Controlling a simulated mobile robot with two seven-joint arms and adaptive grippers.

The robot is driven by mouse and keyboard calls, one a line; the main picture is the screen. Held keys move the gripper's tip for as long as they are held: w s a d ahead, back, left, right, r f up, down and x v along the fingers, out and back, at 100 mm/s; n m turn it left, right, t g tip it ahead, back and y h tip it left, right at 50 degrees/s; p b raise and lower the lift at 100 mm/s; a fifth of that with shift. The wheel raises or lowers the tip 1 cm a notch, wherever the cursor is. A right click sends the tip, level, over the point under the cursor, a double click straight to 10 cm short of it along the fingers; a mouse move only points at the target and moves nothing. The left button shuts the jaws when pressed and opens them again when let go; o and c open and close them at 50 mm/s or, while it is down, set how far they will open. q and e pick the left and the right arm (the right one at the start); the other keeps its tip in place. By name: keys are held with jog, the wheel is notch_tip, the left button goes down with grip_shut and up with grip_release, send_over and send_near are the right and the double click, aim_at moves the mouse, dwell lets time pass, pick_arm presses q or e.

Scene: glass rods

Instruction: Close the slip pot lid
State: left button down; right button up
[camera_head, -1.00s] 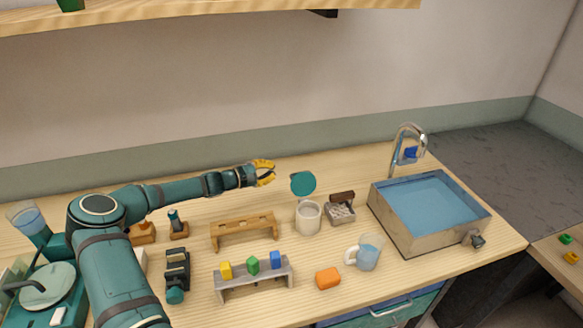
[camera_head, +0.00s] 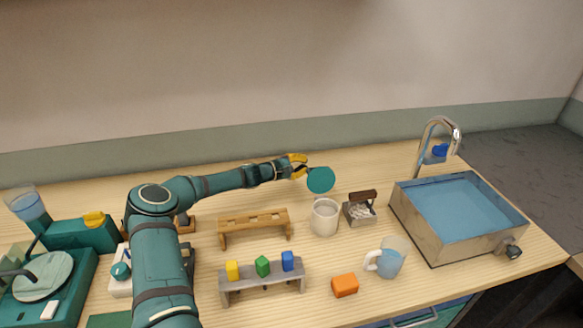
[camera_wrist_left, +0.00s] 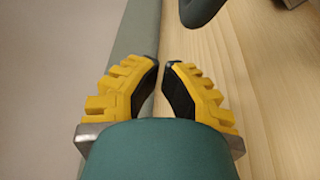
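The slip pot (camera_head: 324,218) is a cream cylinder standing upright on the bench. Its round teal lid (camera_head: 321,180) stands raised at the pot's back edge, so the pot is open. My left gripper (camera_head: 303,167) has yellow fingers and is just behind and left of the lid, apparently not touching it. In the left wrist view the fingertips (camera_wrist_left: 163,62) are close together with a narrow empty gap between them. The dark teal edge of the lid (camera_wrist_left: 202,10) shows at the top there, beyond the fingers. My right gripper is out of view.
In front are a grey stand (camera_head: 262,281) with coloured blocks, an orange block (camera_head: 345,285) and a jug (camera_head: 391,258). A sink (camera_head: 425,232) is at right.

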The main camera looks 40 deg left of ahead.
aim_at(319, 177)
pick_arm(q)
jog(key=shift+s+d+r+p, duration=0.1)
jog(key=shift+d+r, duration=0.15)
jog(key=shift+d, duration=0.35)
jog(key=shift+d+r+p, duration=0.1)
jog(key=shift+d+r, duration=0.1)
jog(key=shift+d, duration=0.4)
jog(key=shift+s+d+r+p, duration=0.1)
jog(key=shift+d+r, duration=0.15)
jog(key=shift+d, duration=0.35)
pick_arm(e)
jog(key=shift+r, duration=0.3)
